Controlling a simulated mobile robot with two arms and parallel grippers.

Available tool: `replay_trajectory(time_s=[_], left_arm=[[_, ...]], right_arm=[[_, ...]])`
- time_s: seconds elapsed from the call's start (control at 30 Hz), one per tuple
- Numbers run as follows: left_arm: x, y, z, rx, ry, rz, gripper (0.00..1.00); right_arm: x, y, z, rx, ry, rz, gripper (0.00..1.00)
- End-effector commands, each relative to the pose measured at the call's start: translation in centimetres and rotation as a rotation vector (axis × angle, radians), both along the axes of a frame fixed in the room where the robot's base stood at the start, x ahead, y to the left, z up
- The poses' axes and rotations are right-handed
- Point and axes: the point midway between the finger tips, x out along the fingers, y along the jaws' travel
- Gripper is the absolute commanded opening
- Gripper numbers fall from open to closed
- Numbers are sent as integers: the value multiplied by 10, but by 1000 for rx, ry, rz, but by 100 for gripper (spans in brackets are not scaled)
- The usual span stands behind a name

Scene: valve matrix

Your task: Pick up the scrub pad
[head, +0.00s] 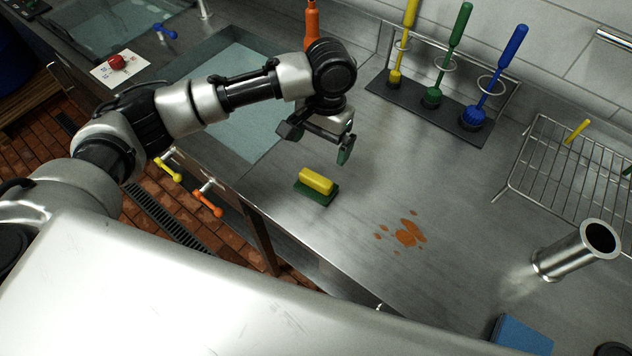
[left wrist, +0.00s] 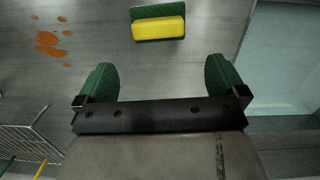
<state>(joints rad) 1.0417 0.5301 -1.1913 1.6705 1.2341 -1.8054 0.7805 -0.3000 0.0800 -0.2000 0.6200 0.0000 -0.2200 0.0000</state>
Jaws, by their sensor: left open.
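The scrub pad (head: 316,184) has a yellow top on a green base and lies flat on the steel counter, near its front edge. It also shows in the left wrist view (left wrist: 158,27), at the top, beyond the fingertips. My left gripper (head: 318,140) is above the counter, behind and above the pad, apart from it. In the left wrist view its two green-padded fingers (left wrist: 162,80) are spread wide with nothing between them. My right gripper is in neither view.
Orange stains (head: 408,234) mark the counter right of the pad. A sink (head: 232,95) lies to the left. Yellow, green and blue brushes stand in a rack (head: 428,108) behind. A wire rack (head: 565,170), a steel cylinder (head: 572,250) and a blue block (head: 522,336) are at the right.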

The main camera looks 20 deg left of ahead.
Motion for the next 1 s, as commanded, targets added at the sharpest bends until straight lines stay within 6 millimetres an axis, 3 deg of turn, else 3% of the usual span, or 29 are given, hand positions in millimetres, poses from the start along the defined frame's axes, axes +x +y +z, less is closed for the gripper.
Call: replay_trajectory(time_s=[0.23,0.53,0.73,1.0], left_arm=[[-6,2,-37,3,4,3,100],[-12,2,-62,2,4,0,100],[-19,2,-92,1,3,-1,100],[-19,3,-102,-1,-1,-2,100]], right_arm=[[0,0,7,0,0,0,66],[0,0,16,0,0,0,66],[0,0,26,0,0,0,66],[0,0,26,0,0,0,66]])
